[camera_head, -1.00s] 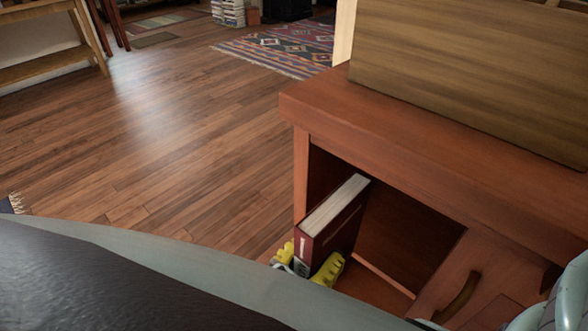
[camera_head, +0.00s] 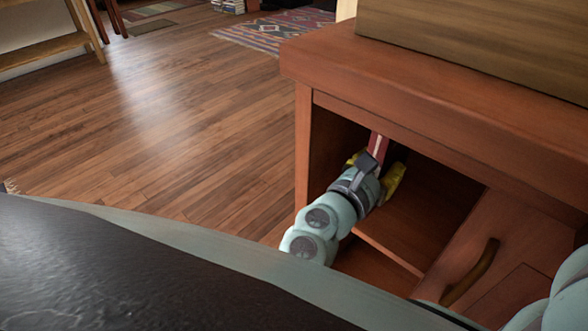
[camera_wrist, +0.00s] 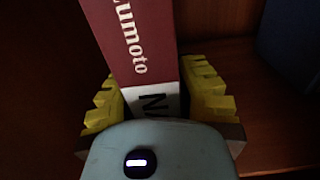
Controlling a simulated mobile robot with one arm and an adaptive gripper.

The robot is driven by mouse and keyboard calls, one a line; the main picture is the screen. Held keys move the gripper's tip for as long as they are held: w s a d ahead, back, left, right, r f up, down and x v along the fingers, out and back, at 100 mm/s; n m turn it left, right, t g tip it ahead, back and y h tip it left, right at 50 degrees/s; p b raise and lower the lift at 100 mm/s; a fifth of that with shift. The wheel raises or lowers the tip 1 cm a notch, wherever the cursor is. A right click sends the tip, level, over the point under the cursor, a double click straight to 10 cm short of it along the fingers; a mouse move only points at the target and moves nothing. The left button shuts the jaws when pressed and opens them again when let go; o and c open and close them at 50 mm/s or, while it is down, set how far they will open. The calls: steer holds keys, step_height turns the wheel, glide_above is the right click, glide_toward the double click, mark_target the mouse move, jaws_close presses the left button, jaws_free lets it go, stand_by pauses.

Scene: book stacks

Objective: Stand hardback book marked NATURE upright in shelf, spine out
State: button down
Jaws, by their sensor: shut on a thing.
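The dark red hardback book (camera_head: 377,147) is inside the shelf compartment of the reddish wooden cabinet, and only a small part shows in the head view. In the wrist view the book (camera_wrist: 134,45) stands roughly upright, spine toward the camera. Its spine has pale lettering ending "umoto" and a white band starting with "N"; the rest of that word is hidden by my gripper. My gripper (camera_head: 374,172) reaches into the shelf (camera_head: 420,212). Its yellow fingers are on either side of the book in the wrist view (camera_wrist: 155,95). Whether the book's bottom touches the shelf floor is hidden.
A dark blue object (camera_wrist: 288,45) stands at the right of the wrist view. The compartment's left wall is close beside my gripper. A cabinet door with a curved handle (camera_head: 470,275) is at lower right. A wooden box (camera_head: 480,40) sits on top.

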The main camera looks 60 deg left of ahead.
steer(key=shift+w, duration=0.4)
step_height(320, 180, down, 4)
steer(key=shift+w+a+r+b, duration=0.1)
steer(key=shift+r+b, duration=0.1)
steer(key=shift+b, duration=1.05)
steer(key=shift+r, duration=0.1)
steer(key=c, duration=0.9)
jaws_free()
steer(key=shift+o, duration=0.2)
steer(key=p+v, duration=0.3)
steer(key=v, duration=0.9)
